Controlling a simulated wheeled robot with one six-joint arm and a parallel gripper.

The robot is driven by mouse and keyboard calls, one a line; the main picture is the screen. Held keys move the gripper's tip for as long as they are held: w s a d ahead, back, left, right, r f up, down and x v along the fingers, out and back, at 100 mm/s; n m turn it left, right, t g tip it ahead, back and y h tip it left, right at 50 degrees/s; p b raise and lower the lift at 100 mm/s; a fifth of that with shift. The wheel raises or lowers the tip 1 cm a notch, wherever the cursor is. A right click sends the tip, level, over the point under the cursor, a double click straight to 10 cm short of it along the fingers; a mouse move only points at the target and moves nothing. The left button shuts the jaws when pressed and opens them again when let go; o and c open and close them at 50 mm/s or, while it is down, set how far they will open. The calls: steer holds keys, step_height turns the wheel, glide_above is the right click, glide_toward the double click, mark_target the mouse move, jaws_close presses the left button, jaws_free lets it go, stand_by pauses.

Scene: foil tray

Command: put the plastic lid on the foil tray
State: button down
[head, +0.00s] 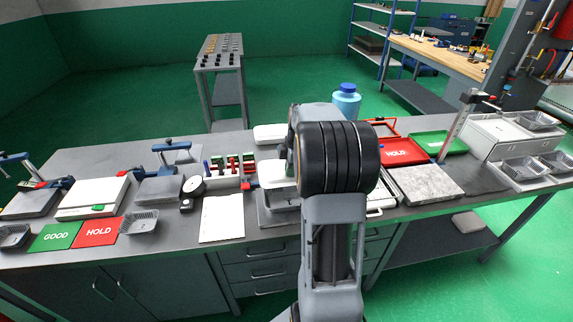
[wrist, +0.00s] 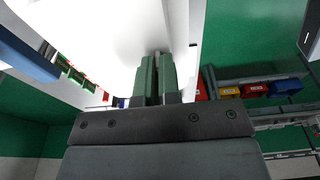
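The plastic lid looks like a broad white sheet (wrist: 100,30) in the wrist view, and its rim runs between the two green fingers. My gripper (wrist: 157,75) is closed on that rim. In the head view a white piece, seemingly the lid (head: 279,167), shows just left of my arm, above a grey platform (head: 267,215). My arm hides the fingertips there and most of what lies under the lid. Foil trays stand on the bench at left (head: 143,221) and at right (head: 521,168). I cannot tell whether a foil tray is beneath the lid.
A green GOOD mat (head: 56,237) and a red HOLD mat (head: 98,232) lie at left. A paper sheet (head: 221,217) lies left of the platform. A stone slab (head: 428,184) and a red HOLD tray (head: 397,153) are at right. A blue-capped bottle (head: 346,103) stands behind.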

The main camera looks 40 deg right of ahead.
steer(key=shift+s+f+b, duration=0.1)
steer(key=shift+f+b, duration=3.35)
steer(key=shift+f, duration=1.35)
steer(key=c, duration=1.2)
jaws_free()
steer(key=shift+c, duration=0.2)
steer(key=r, duration=0.4)
steer(key=d+r, duration=0.1)
steer(key=r, duration=0.4)
steer(key=s+d+r, duration=0.1)
steer(key=r, duration=0.3)
steer(key=shift+r, duration=0.4)
